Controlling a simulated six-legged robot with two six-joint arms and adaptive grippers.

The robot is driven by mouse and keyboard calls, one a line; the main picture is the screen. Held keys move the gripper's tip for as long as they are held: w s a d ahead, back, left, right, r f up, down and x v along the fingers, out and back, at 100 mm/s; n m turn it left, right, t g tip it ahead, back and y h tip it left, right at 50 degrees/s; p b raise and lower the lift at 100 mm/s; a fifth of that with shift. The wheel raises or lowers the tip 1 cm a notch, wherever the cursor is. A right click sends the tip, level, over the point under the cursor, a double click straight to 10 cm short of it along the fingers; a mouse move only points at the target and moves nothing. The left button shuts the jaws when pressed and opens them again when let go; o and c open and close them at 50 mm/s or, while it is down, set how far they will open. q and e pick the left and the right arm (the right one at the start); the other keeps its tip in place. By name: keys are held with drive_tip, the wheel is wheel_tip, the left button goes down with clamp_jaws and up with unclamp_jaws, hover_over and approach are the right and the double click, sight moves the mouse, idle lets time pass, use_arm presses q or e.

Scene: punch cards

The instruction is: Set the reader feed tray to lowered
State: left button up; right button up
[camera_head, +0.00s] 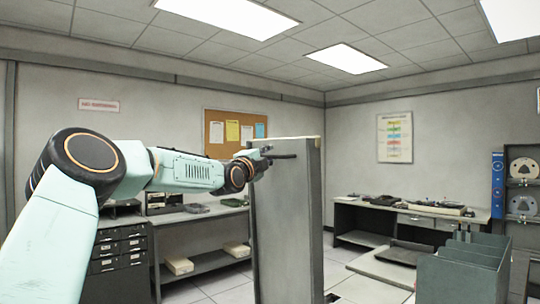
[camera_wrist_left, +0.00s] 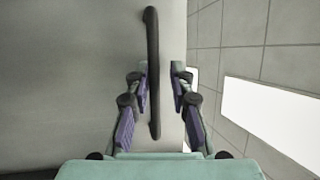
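A tall grey panel-like cabinet (camera_head: 285,225) stands upright in the middle of the head view, with a dark bar handle (camera_head: 283,156) near its top. My left gripper (camera_head: 262,164) is at this handle, its fingers small and partly hidden in the head view. In the left wrist view the dark handle (camera_wrist_left: 153,65) lies between the two fingers of my left gripper (camera_wrist_left: 161,85), nearer the left finger. The fingers are apart, with a clear gap to the right of the handle. I cannot make out which part is the reader feed tray. My right gripper is not in view.
A grey divided bin (camera_head: 460,275) stands at lower right. A desk (camera_head: 410,212) with papers and devices is behind it. A dark drawer unit (camera_head: 118,255) and a low shelf (camera_head: 205,265) stand at left along the wall. Tiled floor shows right of the cabinet.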

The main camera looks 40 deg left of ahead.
use_arm(q)
drive_tip(key=shift+w+a+f, duration=0.2)
drive_tip(key=shift+a+f, duration=0.2)
drive_tip(key=shift+a, duration=0.3)
drive_tip(key=shift+a+f, duration=0.1)
drive_tip(key=shift+c, duration=0.6)
drive_tip(key=shift+s+d+r, duration=0.2)
drive_tip(key=shift+d+r, duration=0.1)
drive_tip(key=shift+d, duration=0.15)
clamp_jaws()
drive_tip(key=shift+a, duration=0.15)
drive_tip(key=shift+w, duration=0.15)
